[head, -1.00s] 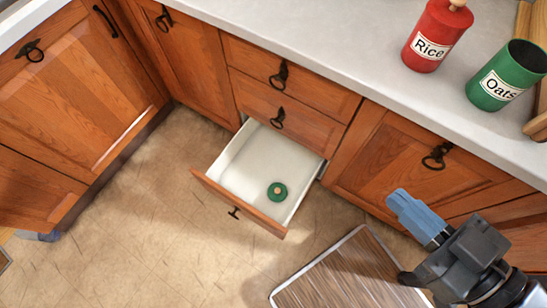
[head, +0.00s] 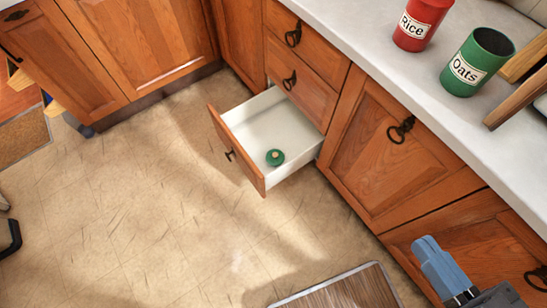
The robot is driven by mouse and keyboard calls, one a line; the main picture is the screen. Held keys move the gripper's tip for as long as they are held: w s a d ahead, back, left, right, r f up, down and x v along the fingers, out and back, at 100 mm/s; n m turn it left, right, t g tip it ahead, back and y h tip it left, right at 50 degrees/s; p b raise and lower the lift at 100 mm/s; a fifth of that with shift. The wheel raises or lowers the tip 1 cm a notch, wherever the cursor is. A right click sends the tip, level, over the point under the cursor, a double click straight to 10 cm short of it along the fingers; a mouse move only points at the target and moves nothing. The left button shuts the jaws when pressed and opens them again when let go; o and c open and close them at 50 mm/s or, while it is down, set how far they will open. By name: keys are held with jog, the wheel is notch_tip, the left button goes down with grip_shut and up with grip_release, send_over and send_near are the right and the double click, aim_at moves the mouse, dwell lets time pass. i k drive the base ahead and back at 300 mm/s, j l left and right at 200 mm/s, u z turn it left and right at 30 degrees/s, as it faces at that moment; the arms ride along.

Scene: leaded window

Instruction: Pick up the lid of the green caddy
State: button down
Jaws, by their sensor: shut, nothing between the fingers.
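The green lid (head: 275,157) with a small light knob lies in the open white-lined bottom drawer (head: 238,104). The open green caddy (head: 477,62), labelled "Oats", stands lidless on the counter at the upper right. My gripper (head: 428,247), with blue fingers, is shut and empty at the lower right. It is in front of the lower cabinets, well apart from the lid and the drawer. Part of my wrist is cut off by the bottom edge.
A red caddy (head: 421,24) labelled "Rice" stands on the pale counter (head: 357,42) beside the green one. Wooden boards (head: 519,98) lean at the right. A wood-topped panel with a metal rim (head: 345,290) is at the bottom. Open floor (head: 150,210) lies left of the drawer.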

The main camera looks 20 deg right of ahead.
aim_at(275, 156)
jog(key=i+j+u, duration=0.1)
jog(key=i+j, duration=0.15)
jog(key=i, duration=0.3)
jog(key=i+j, duration=0.2)
jog(key=i, duration=0.35)
jog(key=i+j+u, duration=0.15)
jog(key=i, duration=0.4)
